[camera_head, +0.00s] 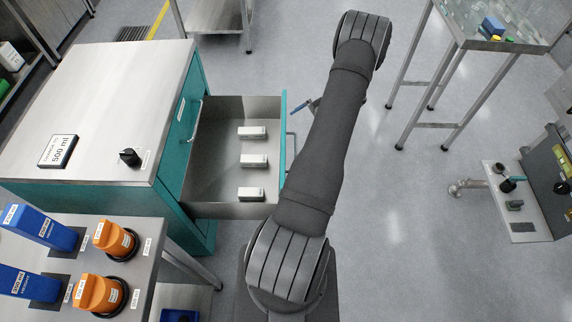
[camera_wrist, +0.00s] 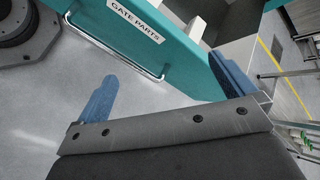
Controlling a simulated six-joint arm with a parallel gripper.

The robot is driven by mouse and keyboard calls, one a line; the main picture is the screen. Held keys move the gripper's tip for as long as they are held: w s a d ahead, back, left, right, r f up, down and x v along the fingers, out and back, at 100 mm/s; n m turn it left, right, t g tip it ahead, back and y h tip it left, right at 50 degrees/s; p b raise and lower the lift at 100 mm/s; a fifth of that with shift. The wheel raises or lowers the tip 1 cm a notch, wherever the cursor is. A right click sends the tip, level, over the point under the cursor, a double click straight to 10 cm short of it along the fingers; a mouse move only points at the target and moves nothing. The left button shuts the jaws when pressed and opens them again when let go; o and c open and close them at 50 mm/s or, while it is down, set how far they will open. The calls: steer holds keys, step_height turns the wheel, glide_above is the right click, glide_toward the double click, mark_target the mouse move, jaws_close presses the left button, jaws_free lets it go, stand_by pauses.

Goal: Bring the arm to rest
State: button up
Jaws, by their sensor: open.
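My arm reaches from the lower middle of the head view up and away, with its wrist end hidden behind the forearm. My gripper (camera_wrist: 165,88) is open and empty, its two blue fingers wide apart in the wrist view. In the head view a blue fingertip (camera_head: 301,109) shows just left of the forearm, near the far end of the open drawer's front. The teal drawer front (camera_wrist: 150,35) with its "GATE PARTS" label and bar handle (camera_wrist: 115,50) fills the view beyond the fingers. I cannot tell the exact gap between fingers and drawer.
The drawer (camera_head: 215,180) stands pulled out of the teal cabinet (camera_head: 110,95) and holds 3 pale blocks. A bench (camera_head: 140,235) with blue and orange parts is at the lower left. A table (camera_head: 460,30) stands at the upper right.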

steer(key=s+d+f+m+t+y, duration=0.35)
steer(key=s+d+m, duration=0.3)
steer(key=s, duration=0.25)
steer(key=s+d+f+m+t+y, duration=0.2)
steer(key=s+d+f+m, duration=0.25)
steer(key=s+m, duration=0.35)
steer(key=x, duration=0.9)
steer(key=shift+a+r, duration=0.2)
steer(key=shift+d, duration=0.15)
steer(key=v, duration=0.9)
steer(key=shift+s+d+r, duration=0.2)
steer(key=shift+s+d, duration=0.05)
steer(key=shift+d, duration=0.05)
